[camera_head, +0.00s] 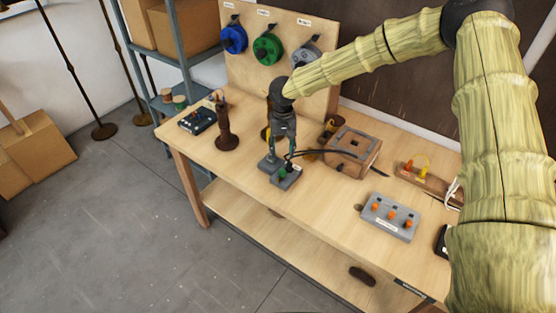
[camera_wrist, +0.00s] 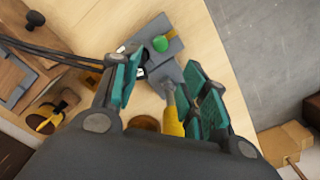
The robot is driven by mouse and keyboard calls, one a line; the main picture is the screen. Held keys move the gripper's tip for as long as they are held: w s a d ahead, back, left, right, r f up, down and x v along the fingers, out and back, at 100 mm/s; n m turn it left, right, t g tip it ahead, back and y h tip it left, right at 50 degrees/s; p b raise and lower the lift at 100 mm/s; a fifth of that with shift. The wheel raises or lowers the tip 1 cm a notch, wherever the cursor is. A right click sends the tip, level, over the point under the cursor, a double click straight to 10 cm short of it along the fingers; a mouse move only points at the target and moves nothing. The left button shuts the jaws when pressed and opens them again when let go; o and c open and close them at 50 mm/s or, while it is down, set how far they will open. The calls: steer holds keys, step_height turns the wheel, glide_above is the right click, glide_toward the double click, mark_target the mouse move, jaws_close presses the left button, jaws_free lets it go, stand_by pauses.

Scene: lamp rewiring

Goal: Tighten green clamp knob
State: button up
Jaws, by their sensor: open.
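The green clamp knob (camera_wrist: 160,43) sits on a small grey clamp block (camera_wrist: 170,28) in the wrist view. In the head view the knob (camera_head: 283,173) shows on the block (camera_head: 290,181) near the table's front edge. My gripper (camera_head: 281,158) points down just behind the knob. In the wrist view my gripper (camera_wrist: 163,70) has its two teal-padded fingers apart, with the knob beyond their tips, not between them. Grey clamp parts show between and below the fingers. My fingers hide part of the clamp.
A wooden box (camera_head: 351,151) with dark cables stands right of the clamp. A grey block with orange knobs (camera_head: 390,217) lies further right. A brown post (camera_head: 224,128) and dark device (camera_head: 197,120) stand left. A yellow-handled thing (camera_wrist: 172,121) lies below my fingers.

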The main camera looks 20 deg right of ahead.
mark_target(283, 171)
steer(key=s+f, duration=0.1)
steer(key=f, duration=0.1)
steer(key=s+f, duration=0.1)
steer(key=f, duration=0.1)
steer(key=s+f+b, duration=0.1)
steer(key=f, duration=0.1)
steer(key=shift+s, duration=0.1)
steer(key=w+f, duration=0.1)
steer(key=w+f+b, duration=0.1)
steer(key=f, duration=0.2)
steer(key=shift+w+f, duration=0.2)
steer(key=shift+w, duration=0.2)
steer(key=shift+s+r, duration=0.6)
steer(key=shift+s, duration=0.2)
steer(key=shift+c, duration=0.4)
steer(key=shift+w+f, duration=0.4)
steer(key=c, duration=0.7)
jaws_close()
